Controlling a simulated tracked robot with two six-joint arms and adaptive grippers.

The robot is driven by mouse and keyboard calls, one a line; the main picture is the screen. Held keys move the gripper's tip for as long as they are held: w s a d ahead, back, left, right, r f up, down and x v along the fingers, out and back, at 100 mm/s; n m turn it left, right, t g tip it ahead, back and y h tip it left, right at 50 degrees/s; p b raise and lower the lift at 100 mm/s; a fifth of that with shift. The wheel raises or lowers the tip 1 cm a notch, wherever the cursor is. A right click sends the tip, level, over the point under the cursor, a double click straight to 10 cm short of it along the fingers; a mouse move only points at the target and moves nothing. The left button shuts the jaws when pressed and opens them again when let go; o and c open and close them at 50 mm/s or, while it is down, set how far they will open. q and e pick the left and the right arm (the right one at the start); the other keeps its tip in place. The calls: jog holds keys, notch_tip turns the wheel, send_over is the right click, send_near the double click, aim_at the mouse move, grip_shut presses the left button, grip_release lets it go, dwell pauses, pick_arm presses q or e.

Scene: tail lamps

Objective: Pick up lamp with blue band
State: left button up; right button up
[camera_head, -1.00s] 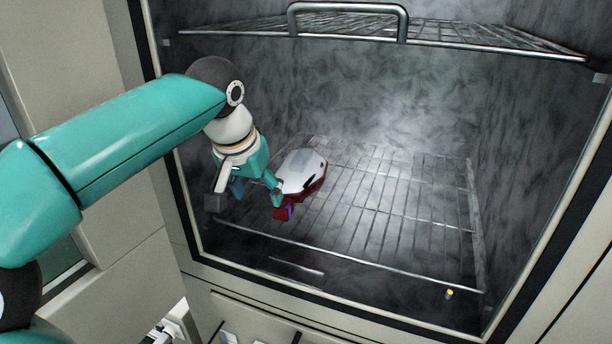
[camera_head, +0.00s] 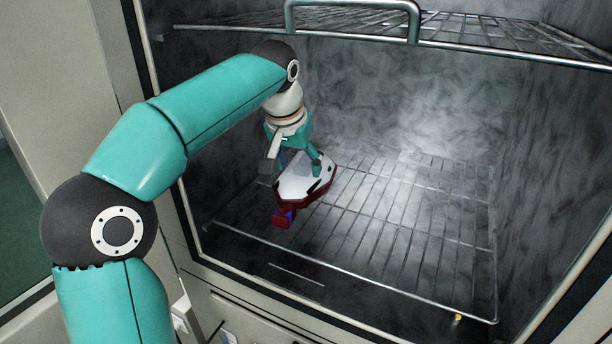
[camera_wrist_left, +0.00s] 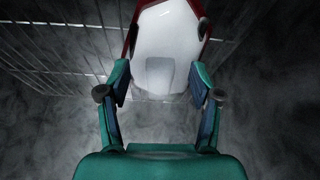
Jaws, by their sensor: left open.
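The tail lamp (camera_head: 303,180) has a white top, a dark red edge and a blue band near its front end. It lies on the lower wire rack of the chamber. My left gripper (camera_head: 294,165) is open over the back part of the lamp, one finger at each side. In the left wrist view the lamp (camera_wrist_left: 168,45) lies ahead, with its near end between the open fingers (camera_wrist_left: 158,92). A gap shows between the fingers and the lamp's near end there. My right gripper is not in view.
The lower wire rack (camera_head: 400,215) is bare to the right of the lamp. An upper wire rack (camera_head: 480,38) with a metal handle (camera_head: 352,5) spans the top of the chamber. The chamber's frame edge (camera_head: 172,150) stands close to my left arm.

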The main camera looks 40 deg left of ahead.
aim_at(308, 158)
pick_arm(q)
jog(key=w, duration=0.1)
jog(key=w+a+p, duration=0.1)
jog(key=w, duration=0.1)
jog(key=w+a, duration=0.1)
jog(key=shift+w, duration=0.25)
jog(key=shift+w+f, duration=0.15)
jog(key=shift+f, duration=0.5)
grip_shut()
